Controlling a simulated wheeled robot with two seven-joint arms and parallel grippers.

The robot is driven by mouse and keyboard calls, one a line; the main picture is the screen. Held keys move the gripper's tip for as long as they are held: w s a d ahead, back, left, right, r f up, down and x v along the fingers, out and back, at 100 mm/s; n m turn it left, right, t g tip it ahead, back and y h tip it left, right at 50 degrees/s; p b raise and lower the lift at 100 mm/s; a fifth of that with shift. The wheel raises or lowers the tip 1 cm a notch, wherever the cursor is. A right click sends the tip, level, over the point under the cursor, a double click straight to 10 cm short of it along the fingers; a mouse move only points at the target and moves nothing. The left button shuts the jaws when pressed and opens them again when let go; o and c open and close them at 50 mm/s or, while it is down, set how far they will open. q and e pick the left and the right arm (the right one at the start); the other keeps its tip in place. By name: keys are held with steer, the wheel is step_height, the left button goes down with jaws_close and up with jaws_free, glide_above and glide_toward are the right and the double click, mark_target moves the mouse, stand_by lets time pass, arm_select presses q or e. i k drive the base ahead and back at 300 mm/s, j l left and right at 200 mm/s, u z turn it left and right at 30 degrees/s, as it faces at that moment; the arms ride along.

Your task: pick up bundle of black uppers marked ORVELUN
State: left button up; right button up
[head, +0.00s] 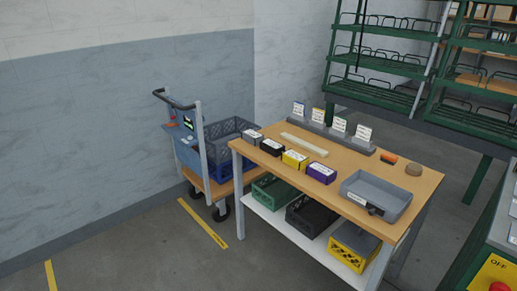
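A row of small bundles with white labels lies along the near-left edge of the wooden-topped table (250,155). The black bundle (272,148) is second from the left. A grey bundle (252,137) lies to its left, and a yellow bundle (294,161) and a purple bundle (321,173) lie to its right. The label print is too small to read, so I cannot confirm the ORVELUN mark. Neither of my grippers is in view.
A grey tray (363,209) sits at the table's right, and a card holder (330,133) at the back. Crates stand on the lower shelf (283,222). A cart (195,160) stands left, green racks (385,65) behind. The front-left floor is clear.

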mark_target(273, 148)
steer(key=i+j+z, duration=0.1)
steer(key=z, duration=0.5)
steer(key=i+j+z, duration=0.4)
steer(key=j, duration=0.15)
steer(key=j+z, duration=0.2)
steer(key=i+j, duration=0.15)
steer(key=j, duration=0.25)
steer(key=i+j+z, duration=0.1)
steer(key=j, duration=0.35)
steer(key=i+j+z, duration=0.1)
steer(key=j, duration=0.35)
steer(key=i+j, duration=0.2)
steer(key=j, duration=0.25)
steer(key=i+j+z, duration=0.1)
steer(key=j, duration=0.3)
steer(key=i+j, duration=0.1)
steer(key=j, duration=0.3)
steer(key=i+j, duration=0.1)
steer(key=j, duration=0.35)
steer(key=i+j, duration=0.1)
steer(key=j, duration=0.3)
